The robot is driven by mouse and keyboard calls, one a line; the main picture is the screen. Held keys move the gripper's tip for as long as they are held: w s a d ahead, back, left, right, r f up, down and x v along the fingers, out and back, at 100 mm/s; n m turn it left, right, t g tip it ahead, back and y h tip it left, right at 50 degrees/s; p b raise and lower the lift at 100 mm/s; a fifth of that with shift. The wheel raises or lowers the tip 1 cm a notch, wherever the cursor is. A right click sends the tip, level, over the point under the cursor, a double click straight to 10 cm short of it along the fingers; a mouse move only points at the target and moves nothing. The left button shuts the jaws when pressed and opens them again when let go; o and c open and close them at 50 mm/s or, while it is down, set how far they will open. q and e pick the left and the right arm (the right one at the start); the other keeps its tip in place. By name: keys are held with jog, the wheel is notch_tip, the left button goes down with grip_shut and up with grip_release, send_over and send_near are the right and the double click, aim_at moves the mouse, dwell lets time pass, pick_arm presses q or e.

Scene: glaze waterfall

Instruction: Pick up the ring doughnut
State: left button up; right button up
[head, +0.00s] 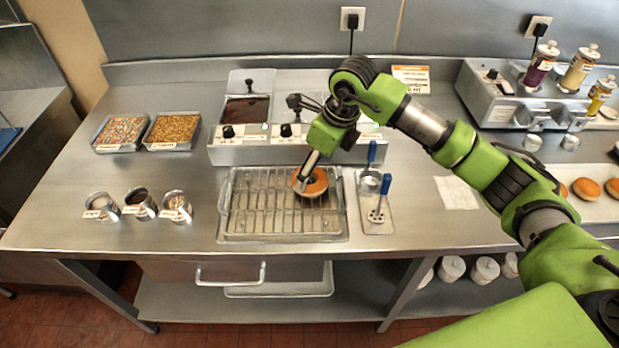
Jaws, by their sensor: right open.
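The ring doughnut (318,187) is golden brown and lies at the right end of the wire rack (262,211) on the steel worktable. My right gripper (302,182) reaches down from above onto the doughnut's left side, with its fingers at or near the hole. It is open. The fingers and their shadow cover part of the doughnut, and I cannot tell whether they touch it. My left gripper is not in view.
A warmer with dark glaze (247,109) stands behind the rack. A small tray with blue-handled tools (377,217) is close on the right. Topping trays (121,132) and small cups (102,206) are at left. Round buns (587,188) lie at far right.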

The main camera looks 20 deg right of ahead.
aim_at(313, 190)
jog(key=shift+p+x, duration=0.8)
jog(key=shift+x, duration=0.05)
jog(key=x, duration=0.2)
jog(key=shift+w+f+p, duration=0.2)
jog(key=shift+w+p, duration=0.1)
jog(key=shift+p, duration=0.1)
jog(key=shift+w+f, duration=0.1)
jog(key=shift+f, duration=0.3)
jog(key=shift+c, duration=0.3)
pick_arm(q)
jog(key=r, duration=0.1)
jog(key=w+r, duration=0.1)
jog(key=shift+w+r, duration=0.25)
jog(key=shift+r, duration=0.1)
pick_arm(e)
jog(key=c, duration=1.1)
